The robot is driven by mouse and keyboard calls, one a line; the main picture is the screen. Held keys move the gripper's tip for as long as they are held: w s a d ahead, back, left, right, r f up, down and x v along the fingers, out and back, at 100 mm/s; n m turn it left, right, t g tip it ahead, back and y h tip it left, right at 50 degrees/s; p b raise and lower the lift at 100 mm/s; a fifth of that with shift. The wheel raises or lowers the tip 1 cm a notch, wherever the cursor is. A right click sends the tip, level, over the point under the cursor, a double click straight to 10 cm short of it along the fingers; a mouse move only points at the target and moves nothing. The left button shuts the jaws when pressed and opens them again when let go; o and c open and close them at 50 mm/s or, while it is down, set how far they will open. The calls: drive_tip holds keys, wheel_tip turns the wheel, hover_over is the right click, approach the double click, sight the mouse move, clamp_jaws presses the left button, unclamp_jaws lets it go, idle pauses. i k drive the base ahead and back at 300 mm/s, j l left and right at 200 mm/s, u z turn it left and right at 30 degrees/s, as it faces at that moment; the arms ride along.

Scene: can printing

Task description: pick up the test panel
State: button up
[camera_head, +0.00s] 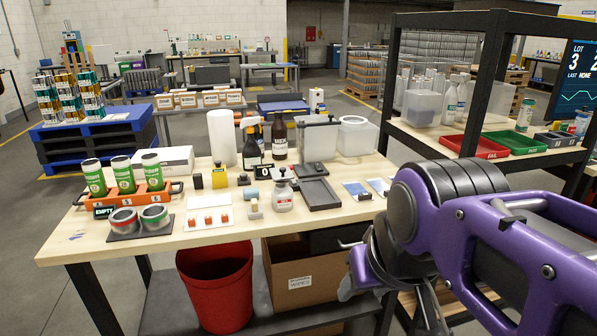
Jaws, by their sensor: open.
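Two small flat panels lie on the wooden bench near its right end. The left flat panel (357,190) is blue and pale; the right flat panel (378,187) looks similar, and its right side is close to my arm in the picture. I cannot tell from their faces which is the test panel. My purple arm comes in from the right. My gripper (376,288) points down at the bench's front right, below and in front of the panels in the picture. It is open, with no object visible in it; its fingers are partly hidden by the wrist.
A dark tray (319,193) and a glass jar (283,196) stand left of the panels. Green cans (124,176) sit in an orange carrier at the left. A red bin (216,285) and cardboard box (303,282) are below. A black-framed shelf holds red (473,147) and green trays (509,144).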

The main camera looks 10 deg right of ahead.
sight(356, 190)
drive_tip(key=i+l+z, duration=0.3)
drive_tip(key=i+l, duration=0.55)
drive_tip(key=l, duration=0.15)
